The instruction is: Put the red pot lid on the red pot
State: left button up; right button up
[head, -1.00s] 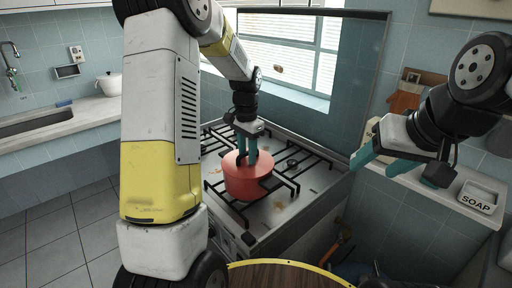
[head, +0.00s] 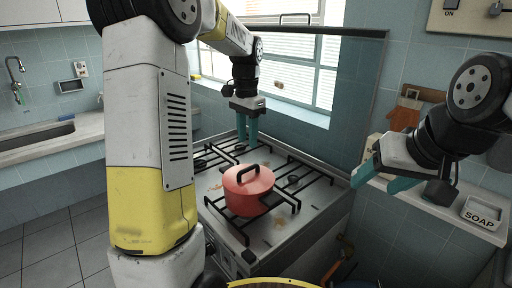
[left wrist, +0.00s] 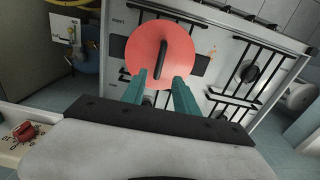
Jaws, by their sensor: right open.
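The red pot (head: 250,199) stands on the stove grate. The red lid (head: 248,178), with a dark bar handle, lies on top of the pot and looks level and seated. In the left wrist view the lid (left wrist: 144,62) appears as a red disc that hides the pot below it. My left gripper (head: 248,143) is above and behind the lid, clear of the handle, with its teal fingers apart and nothing between them. My right gripper (head: 378,185) is open and empty at the right, near the shelf, away from the pot.
The stove (head: 278,226) has black grates around the pot, with free room on them. A raised glass panel (head: 356,100) stands behind the stove. A shelf at the right holds a soap dish (head: 481,212). A sink counter (head: 85,140) is at the left.

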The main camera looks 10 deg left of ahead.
pick_arm(q)
jog(key=s+d+r+n+t+h, duration=0.1)
jog(key=s+r+n+t, duration=0.1)
jog(key=s, duration=1)
jog(key=s+d+r+n+t+h, duration=0.1)
jog(key=s+n+t, duration=0.3)
jog(key=s, duration=0.8)
jog(key=shift+s+r+n, duration=0.15)
jog(key=shift+r+n, duration=0.25)
jog(key=shift+r, duration=0.45)
